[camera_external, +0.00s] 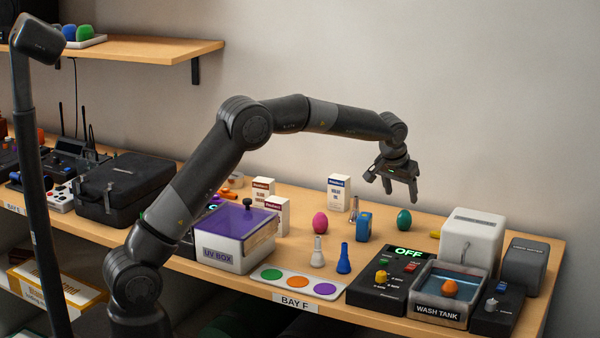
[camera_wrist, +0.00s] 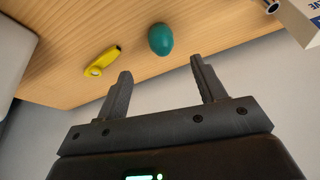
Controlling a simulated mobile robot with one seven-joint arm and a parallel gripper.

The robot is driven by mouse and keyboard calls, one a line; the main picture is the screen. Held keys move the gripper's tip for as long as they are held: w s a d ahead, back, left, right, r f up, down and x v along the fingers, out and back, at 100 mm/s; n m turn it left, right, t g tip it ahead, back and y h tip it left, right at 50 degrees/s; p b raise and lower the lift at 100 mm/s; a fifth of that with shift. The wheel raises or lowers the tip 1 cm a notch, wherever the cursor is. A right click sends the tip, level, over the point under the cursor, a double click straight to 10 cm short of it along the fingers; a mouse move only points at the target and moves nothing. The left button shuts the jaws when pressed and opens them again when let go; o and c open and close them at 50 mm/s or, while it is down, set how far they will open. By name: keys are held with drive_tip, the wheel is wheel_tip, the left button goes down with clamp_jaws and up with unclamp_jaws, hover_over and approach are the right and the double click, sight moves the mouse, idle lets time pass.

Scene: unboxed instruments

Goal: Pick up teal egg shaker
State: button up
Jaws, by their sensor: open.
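The teal egg shaker (camera_external: 404,219) stands on the wooden bench, right of a blue box-shaped item and in front of the back wall. It also shows in the wrist view (camera_wrist: 161,39), at top centre, beyond and between the fingertips. My gripper (camera_external: 401,192) is open and empty, above the bench and just over the egg in the external view. Its two fingers (camera_wrist: 160,75) show apart in the wrist view, and the egg is not between them.
A yellow whistle-like item (camera_wrist: 103,61) lies beside the egg. A pink egg (camera_external: 320,222), a blue box (camera_external: 363,227), a white carton (camera_external: 339,192) and a white case (camera_external: 472,241) stand around. The wash tank (camera_external: 423,306) holds an orange item. A purple-lidded UV box (camera_external: 214,254) stands left.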

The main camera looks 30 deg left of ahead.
sight(404, 213)
drive_tip(key=x, duration=0.9)
drive_tip(key=shift+a+f, duration=0.15)
drive_tip(key=shift+f, duration=0.15)
drive_tip(key=shift+c, duration=0.4)
drive_tip(key=c, duration=1)
drive_tip(key=shift+r, duration=0.15)
